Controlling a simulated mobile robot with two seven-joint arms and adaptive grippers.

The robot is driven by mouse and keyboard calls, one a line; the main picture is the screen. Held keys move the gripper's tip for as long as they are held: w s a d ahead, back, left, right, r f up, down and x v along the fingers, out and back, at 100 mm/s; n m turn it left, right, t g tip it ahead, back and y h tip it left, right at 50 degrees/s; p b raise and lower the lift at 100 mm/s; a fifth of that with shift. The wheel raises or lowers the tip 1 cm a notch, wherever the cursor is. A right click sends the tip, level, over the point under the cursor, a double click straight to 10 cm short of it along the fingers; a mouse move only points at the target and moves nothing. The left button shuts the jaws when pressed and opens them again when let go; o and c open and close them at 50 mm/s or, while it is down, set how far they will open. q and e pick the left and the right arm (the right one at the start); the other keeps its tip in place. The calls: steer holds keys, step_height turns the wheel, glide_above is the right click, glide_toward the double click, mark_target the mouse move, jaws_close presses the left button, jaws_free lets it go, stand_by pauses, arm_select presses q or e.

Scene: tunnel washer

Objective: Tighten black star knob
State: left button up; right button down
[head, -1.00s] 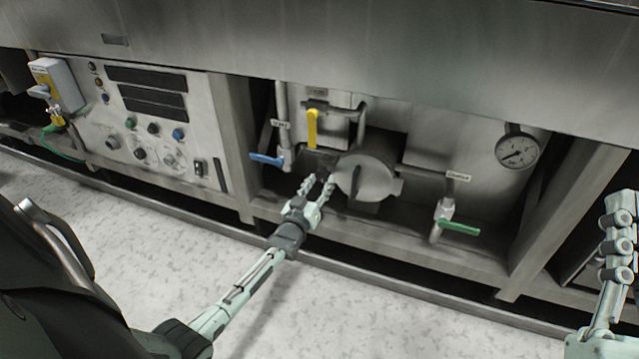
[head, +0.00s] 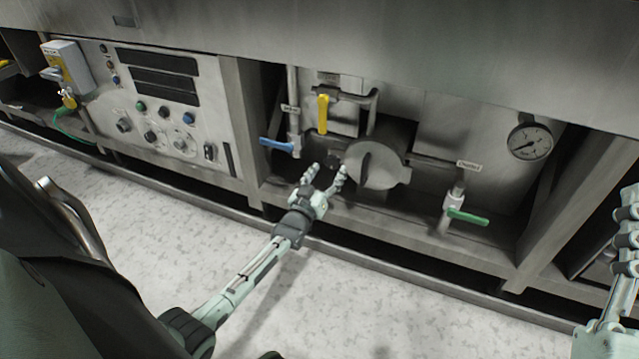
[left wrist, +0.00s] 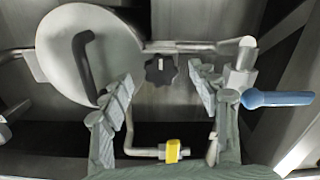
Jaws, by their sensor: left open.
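The black star knob (left wrist: 161,69) shows in the left wrist view, upper middle, beside the round grey cover (left wrist: 88,52). My left gripper (left wrist: 163,86) is open, with one finger to each side of the knob in that view. I see no finger touching it. In the head view the left gripper (head: 329,171) is in front of the recess, just left of the round cover (head: 376,164); the knob is small and dark there and hard to make out. My right gripper (head: 627,235) is at the right edge, partly cut off, away from the knob.
A blue lever (head: 277,144) is left of the gripper, a yellow lever (head: 323,113) above it, and a green lever (head: 467,217) to the right. A pressure gauge (head: 530,142) sits at right. A control panel (head: 160,110) is at left. The floor in front is clear.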

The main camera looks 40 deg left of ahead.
arm_select(q)
steer(key=v, duration=1)
steer(key=shift+s, duration=0.4)
